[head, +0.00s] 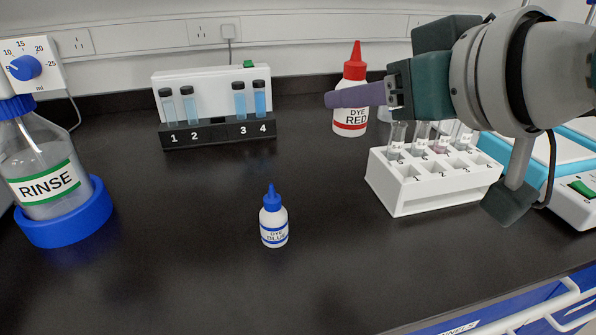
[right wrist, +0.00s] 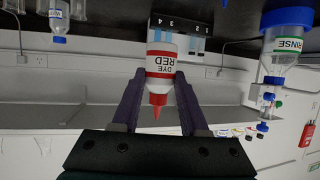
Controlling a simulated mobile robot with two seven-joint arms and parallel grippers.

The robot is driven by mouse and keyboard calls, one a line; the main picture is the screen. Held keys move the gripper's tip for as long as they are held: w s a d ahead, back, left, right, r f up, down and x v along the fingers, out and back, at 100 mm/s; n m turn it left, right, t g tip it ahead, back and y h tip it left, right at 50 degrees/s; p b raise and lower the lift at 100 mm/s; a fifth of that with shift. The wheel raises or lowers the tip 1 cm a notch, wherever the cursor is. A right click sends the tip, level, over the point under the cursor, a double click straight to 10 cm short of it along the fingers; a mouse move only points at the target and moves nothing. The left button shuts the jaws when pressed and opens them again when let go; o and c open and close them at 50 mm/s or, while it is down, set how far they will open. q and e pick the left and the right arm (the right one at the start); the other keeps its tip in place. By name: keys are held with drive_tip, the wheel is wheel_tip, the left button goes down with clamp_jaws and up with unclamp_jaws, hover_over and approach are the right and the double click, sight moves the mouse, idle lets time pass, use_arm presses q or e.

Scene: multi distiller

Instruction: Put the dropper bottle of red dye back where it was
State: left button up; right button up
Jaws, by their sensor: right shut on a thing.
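The dropper bottle of red dye (head: 350,121), white with a red cap and a "DYE RED" label, is upright at the back, right of centre. My right gripper (head: 345,97) comes in from the right and is shut on it, with a purple finger across its upper part. In the right wrist view, which is upside down, the bottle (right wrist: 162,62) sits between both fingers (right wrist: 159,78). I cannot tell whether its base touches the bench. The dropper bottle of blue dye (head: 274,225) stands on the bench at front centre. My left gripper is not in view.
A white tube rack (head: 400,201) with several tubes stands below my right arm. A black holder (head: 218,132) numbered 1 to 4 is at the back left. A rinse bottle (head: 45,165) stands in a blue ring at far left.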

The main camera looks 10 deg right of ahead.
wheel_tip(320, 180, down, 11)
drive_tip(key=b, duration=0.3)
drive_tip(key=shift+d, duration=0.1)
wheel_tip(320, 180, down, 4)
drive_tip(key=shift+f+b, duration=0.15)
drive_tip(key=shift+b, duration=0.7)
drive_tip(key=shift+f, duration=0.25)
drive_tip(key=shift+f, duration=0.1)
drive_tip(key=o, duration=1)
